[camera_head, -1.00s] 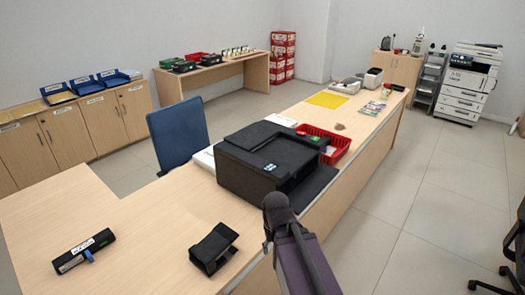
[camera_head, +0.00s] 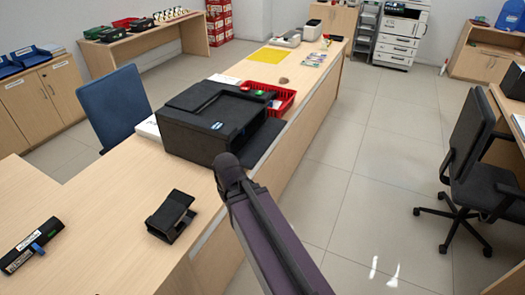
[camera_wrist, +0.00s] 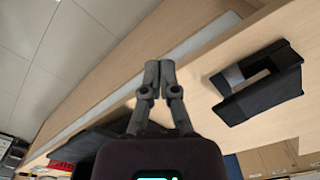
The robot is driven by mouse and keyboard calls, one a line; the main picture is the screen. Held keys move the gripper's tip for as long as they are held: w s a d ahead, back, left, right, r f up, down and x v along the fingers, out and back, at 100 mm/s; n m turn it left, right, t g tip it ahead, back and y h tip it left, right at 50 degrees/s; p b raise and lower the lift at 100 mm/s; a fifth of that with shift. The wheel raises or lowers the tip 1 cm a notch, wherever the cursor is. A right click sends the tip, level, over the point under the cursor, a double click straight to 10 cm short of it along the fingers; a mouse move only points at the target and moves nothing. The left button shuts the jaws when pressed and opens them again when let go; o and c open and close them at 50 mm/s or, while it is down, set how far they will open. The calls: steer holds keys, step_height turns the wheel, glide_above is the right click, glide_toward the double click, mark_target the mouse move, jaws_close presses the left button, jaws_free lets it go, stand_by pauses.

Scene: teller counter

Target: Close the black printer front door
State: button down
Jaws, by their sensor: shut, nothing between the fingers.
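The black printer (camera_head: 215,118) stands on the long wooden counter. Its front door (camera_head: 262,141) looks folded down as a flat dark panel on the printer's right side, over the counter edge. My arm rises in front of the printer in the head view, its elbow near the printer's lower right corner; the gripper itself is hidden there. In the wrist view my gripper (camera_wrist: 159,72) is shut and empty, its fingertips together over the counter edge. A dark shape at lower left there may be the printer, but I cannot tell.
A black stand (camera_head: 171,216) sits on the counter, also in the wrist view (camera_wrist: 262,85). A red basket (camera_head: 268,97) lies behind the printer. A blue chair (camera_head: 115,105) is at left, a black office chair (camera_head: 480,165) at right. The tiled floor (camera_head: 365,190) between is clear.

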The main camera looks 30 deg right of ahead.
steer(key=w+d+f+m+t+y+b, duration=0.15)
steer(key=w+f+b, duration=0.25)
steer(key=f+b, duration=0.9)
steer(key=w+d+f+m+y+b, duration=0.1)
steer(key=w+f+m+b, duration=0.25)
steer(key=f+b, duration=0.9)
steer(key=w+d+r+m+t+y, duration=0.4)
steer(key=w+d+m+y, duration=0.1)
steer(key=w+d+m, duration=0.7)
steer(key=w+d+r+m+t+y, duration=0.1)
steer(key=d+r+m+t, duration=0.2)
steer(key=d, duration=0.7)
steer(key=w+d+r+m+t+y, duration=0.1)
steer(key=w+d+r+m+t, duration=0.1)
steer(key=d+r+m+t, duration=0.2)
steer(key=d+r+m+b, duration=0.1)
steer(key=d+r+m, duration=0.1)
steer(key=d+m, duration=0.2)
steer(key=shift+w+d, duration=0.25)
steer(key=shift+d, duration=0.95)
